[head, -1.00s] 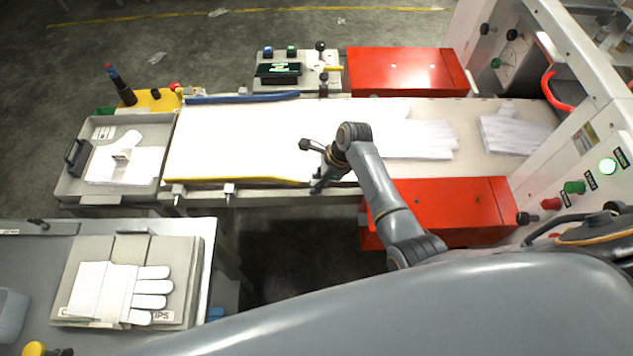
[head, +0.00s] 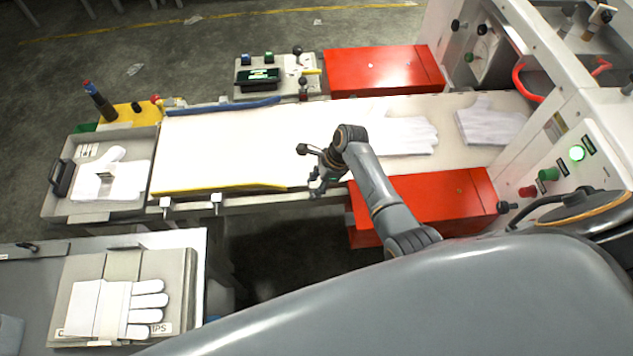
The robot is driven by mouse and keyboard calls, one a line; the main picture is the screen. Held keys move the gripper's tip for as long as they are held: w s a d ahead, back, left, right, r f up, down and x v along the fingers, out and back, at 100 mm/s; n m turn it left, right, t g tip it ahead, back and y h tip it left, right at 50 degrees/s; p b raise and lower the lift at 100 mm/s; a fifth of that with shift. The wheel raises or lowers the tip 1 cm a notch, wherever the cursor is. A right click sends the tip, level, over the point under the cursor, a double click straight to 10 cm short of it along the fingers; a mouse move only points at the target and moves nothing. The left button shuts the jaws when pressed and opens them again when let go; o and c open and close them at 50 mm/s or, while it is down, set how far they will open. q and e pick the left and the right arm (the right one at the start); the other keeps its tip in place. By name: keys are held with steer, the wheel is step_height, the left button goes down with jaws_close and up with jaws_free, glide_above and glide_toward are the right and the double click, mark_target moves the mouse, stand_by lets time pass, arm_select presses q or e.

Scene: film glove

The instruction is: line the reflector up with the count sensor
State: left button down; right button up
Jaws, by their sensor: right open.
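My right gripper (head: 311,168) is open and empty, at the front edge of the white conveyor belt (head: 225,150), just left of the front red box (head: 425,210). One finger points over the belt and the other hangs by the front rail. Two small pale brackets stand on the front rail, a left bracket (head: 165,204) and a right bracket (head: 216,201), both left of the gripper. I cannot tell which small part is the reflector or the count sensor; the arm may hide some of the rail. My left gripper is not in view.
White gloves (head: 405,135) lie on the belt's right part. A back red box (head: 383,70) and a control panel (head: 277,77) stand behind it. A grey tray (head: 65,205) is at the belt's left end. A glove stack (head: 120,295) lies on the front-left table.

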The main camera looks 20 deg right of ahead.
steer(key=v, duration=1.2)
